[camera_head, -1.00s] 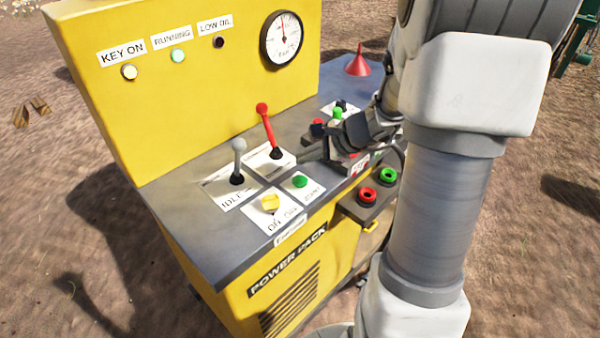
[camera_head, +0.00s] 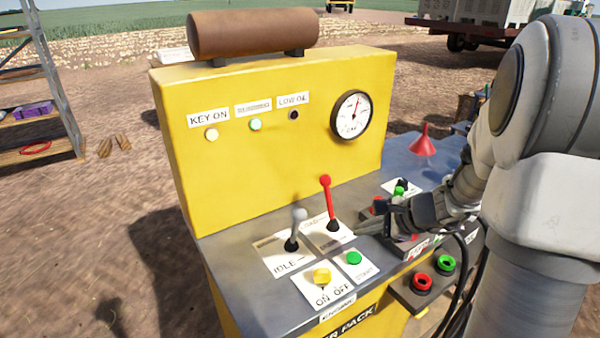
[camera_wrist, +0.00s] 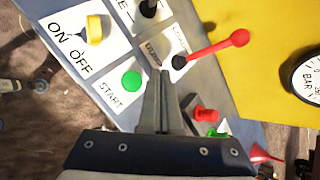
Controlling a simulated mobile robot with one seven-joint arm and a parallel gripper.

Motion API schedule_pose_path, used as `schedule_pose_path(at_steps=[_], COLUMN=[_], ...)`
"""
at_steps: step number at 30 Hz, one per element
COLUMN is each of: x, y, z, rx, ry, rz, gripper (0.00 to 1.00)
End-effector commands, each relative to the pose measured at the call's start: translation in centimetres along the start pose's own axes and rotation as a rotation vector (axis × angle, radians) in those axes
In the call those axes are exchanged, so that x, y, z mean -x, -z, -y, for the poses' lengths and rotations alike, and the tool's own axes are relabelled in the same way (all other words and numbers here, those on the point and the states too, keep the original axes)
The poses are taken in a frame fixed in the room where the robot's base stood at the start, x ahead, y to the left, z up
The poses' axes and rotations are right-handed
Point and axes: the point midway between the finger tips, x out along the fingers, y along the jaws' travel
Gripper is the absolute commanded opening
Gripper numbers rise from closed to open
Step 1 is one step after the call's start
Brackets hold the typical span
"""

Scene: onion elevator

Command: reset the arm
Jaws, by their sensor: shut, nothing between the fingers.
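My gripper (camera_head: 362,229) is shut and empty, held over the grey console top just right of the red lever's base. In the wrist view the closed fingers (camera_wrist: 160,78) point at the panel between the green START button (camera_wrist: 132,80) and the red lever (camera_wrist: 215,48). The red-knobbed lever (camera_head: 327,195) and the grey-knobbed IDLE lever (camera_head: 297,225) stand on the console. My arm (camera_head: 545,200) is bent at the right of the head view and hides part of the console's right end.
The yellow power pack (camera_head: 260,165) carries a gauge (camera_head: 351,114), lamps, and a yellow ON/OFF key (camera_head: 322,275). Red and green couplings (camera_head: 434,273) project at the front right. A red funnel (camera_head: 423,142) stands behind my arm. A shelf (camera_head: 40,90) is at far left; open dirt lies between.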

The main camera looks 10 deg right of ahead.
Motion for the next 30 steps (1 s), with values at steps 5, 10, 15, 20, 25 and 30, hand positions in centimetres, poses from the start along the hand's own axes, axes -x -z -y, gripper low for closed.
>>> schedule_pose_path(at_steps=[5, 10, 15, 20, 25, 30], x=[1.3, 4.1, 7.5, 11.4, 15.9, 19.8], y=[-3.5, -9.6, -15.0, -18.8, -20.3, -20.1], z=[-0.1, -1.3, -3.3, -5.2, -7.2, -8.8], rx=[0.142, 0.450, 0.801, 1.151, 1.452, 1.656], ry=[-0.041, -0.127, -0.218, -0.294, -0.363, -0.419], rz=[0.013, 0.027, 0.024, -0.005, -0.070, -0.152], gripper=[0.00, 0.00, 0.00, 0.00, 0.00, 0.00])
